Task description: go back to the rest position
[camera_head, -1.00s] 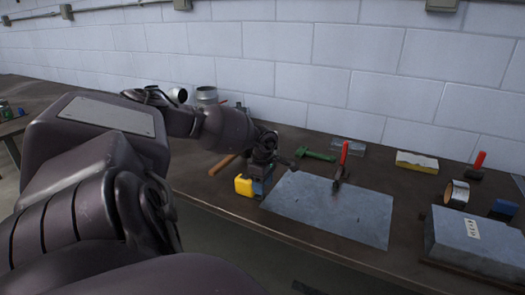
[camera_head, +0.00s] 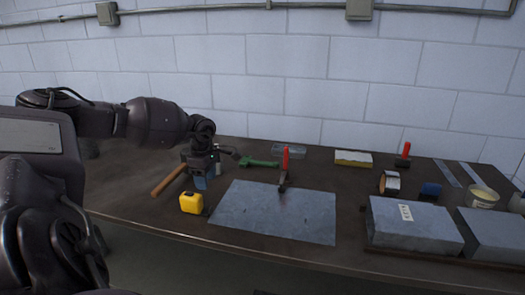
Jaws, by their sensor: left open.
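My left arm comes in from the left and reaches over the workbench (camera_head: 130,205). My left gripper (camera_head: 232,153) is open at the end of it, above the bench, near the green tool (camera_head: 262,162). I see nothing held in it. The grey metal sheet (camera_head: 275,213) lies flat on the bench, to the right of and in front of the gripper. My right gripper is not in view.
A yellow tape measure (camera_head: 191,203) and a wooden handle (camera_head: 168,180) lie close below my left arm. To the right are a yellow-and-white block (camera_head: 353,158), a tape roll (camera_head: 390,182) and grey metal blocks (camera_head: 414,227). A block wall stands behind the bench.

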